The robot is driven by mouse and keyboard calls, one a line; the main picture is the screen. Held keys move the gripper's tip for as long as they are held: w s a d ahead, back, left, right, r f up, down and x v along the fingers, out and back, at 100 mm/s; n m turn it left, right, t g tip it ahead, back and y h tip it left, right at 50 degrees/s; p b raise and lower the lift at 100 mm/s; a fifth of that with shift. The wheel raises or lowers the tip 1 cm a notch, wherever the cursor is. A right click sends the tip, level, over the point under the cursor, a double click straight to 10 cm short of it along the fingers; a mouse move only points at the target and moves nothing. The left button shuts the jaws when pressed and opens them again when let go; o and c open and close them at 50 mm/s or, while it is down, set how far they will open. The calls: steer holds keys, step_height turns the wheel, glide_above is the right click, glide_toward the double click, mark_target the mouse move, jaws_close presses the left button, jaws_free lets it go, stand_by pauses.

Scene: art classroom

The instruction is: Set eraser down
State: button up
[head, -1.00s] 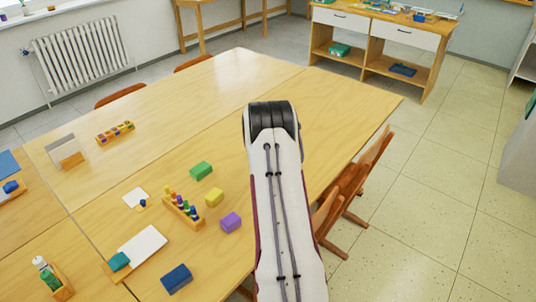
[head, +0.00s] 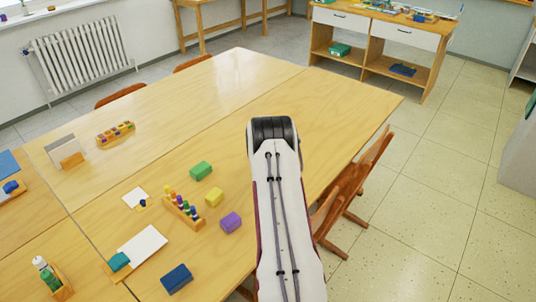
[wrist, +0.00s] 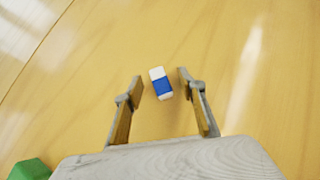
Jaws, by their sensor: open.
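In the wrist view a small eraser (wrist: 161,84), white with a blue sleeve, lies on the wooden table (wrist: 80,60). My gripper (wrist: 160,80) is open, with one finger on each side of the eraser and a gap between it and each finger. The eraser is not visible in the head view; my arm may hide it. My gripper's fingers are also hidden there behind my arm.
The table's far part is clear.

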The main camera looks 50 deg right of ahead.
steer(key=c, duration=1.1)
jaws_close()
steer(key=shift+r, duration=0.25)
step_height(320, 180, up, 9)
steer(key=shift+r, duration=0.15)
stand_by(0.4)
steer(key=shift+r, duration=0.1)
stand_by(0.5)
